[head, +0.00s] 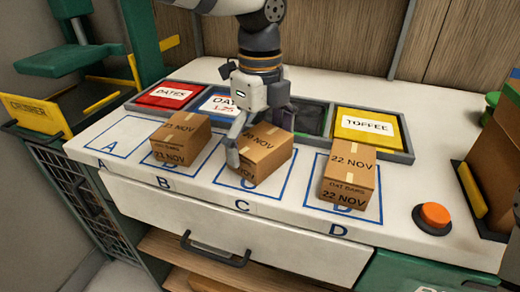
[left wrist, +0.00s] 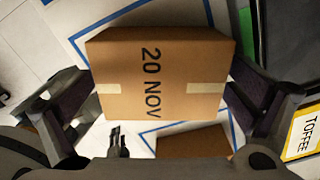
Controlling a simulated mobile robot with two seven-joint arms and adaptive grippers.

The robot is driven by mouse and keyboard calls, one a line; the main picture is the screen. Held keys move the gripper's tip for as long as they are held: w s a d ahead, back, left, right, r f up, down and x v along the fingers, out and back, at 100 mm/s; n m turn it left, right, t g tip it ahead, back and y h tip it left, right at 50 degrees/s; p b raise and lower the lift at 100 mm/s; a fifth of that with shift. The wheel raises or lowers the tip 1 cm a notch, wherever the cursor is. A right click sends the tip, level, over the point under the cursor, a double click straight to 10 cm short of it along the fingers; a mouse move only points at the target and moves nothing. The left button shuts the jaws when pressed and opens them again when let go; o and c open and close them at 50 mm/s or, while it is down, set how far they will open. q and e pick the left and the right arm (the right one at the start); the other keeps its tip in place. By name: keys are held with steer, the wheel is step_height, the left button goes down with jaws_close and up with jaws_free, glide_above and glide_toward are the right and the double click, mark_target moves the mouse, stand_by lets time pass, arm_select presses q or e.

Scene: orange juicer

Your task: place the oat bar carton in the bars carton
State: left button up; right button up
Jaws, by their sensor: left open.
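A brown carton marked OAT BARS and 22 NOV (head: 349,182) stands on square D. A second carton (head: 266,157) stands on square C; in the left wrist view (left wrist: 160,75) it reads 20 NOV. My left gripper (head: 259,136) is open, its fingers on opposite sides of the square C carton; contact is unclear. In the left wrist view both fingers (left wrist: 162,98) flank that carton. No label reading bars carton is readable. My right gripper is not in view.
An orange button (head: 434,215) sits at the front right. A large brown box (head: 497,150) stands at the right edge. Square A (head: 120,141) is empty. A green crusher stands at left.

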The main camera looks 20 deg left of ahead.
arm_select(q)
steer(key=shift+r, duration=0.1)
steer(key=c, duration=1.2)
